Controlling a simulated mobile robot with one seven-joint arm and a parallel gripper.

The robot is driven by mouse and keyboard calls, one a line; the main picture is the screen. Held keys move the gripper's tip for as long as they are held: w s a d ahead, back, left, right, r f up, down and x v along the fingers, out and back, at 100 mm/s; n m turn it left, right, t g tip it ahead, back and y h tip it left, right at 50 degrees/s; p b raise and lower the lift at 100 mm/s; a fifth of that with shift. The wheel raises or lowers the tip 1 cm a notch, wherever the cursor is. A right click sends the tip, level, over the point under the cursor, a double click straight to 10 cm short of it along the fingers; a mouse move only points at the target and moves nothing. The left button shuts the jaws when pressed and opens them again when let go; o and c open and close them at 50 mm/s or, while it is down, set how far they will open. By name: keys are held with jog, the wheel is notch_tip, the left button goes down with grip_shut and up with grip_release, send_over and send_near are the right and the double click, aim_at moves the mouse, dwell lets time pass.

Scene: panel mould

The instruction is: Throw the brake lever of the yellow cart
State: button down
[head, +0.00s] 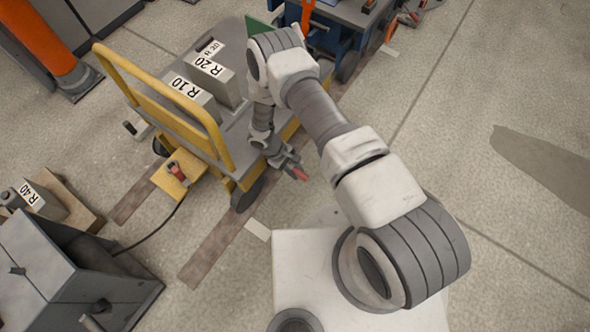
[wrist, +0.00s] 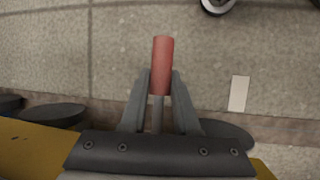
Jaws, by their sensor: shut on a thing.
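The yellow cart (head: 205,125) stands left of my arm in the head view, with a yellow push handle and a grey deck. Its brake lever shows as a red grip (head: 300,174) at the cart's near right side. My gripper (head: 291,164) is at that grip. In the wrist view the red grip (wrist: 161,60) sits on a thin grey rod, and my gripper (wrist: 158,85) is shut on it, one finger on each side. The lever's lower end is hidden behind the gripper body.
Grey blocks marked R 10 (head: 197,98), R 20 and R 30 stand on the deck. A blue cart (head: 345,30) stands behind. Floor to the right is clear.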

jog(key=c, duration=0.7)
grip_release()
jog(key=shift+o, duration=0.2)
jog(key=p+v, duration=0.5)
jog(key=v, duration=1.2)
jog(key=shift+r, duration=0.25)
jog(key=shift+a, duration=0.1)
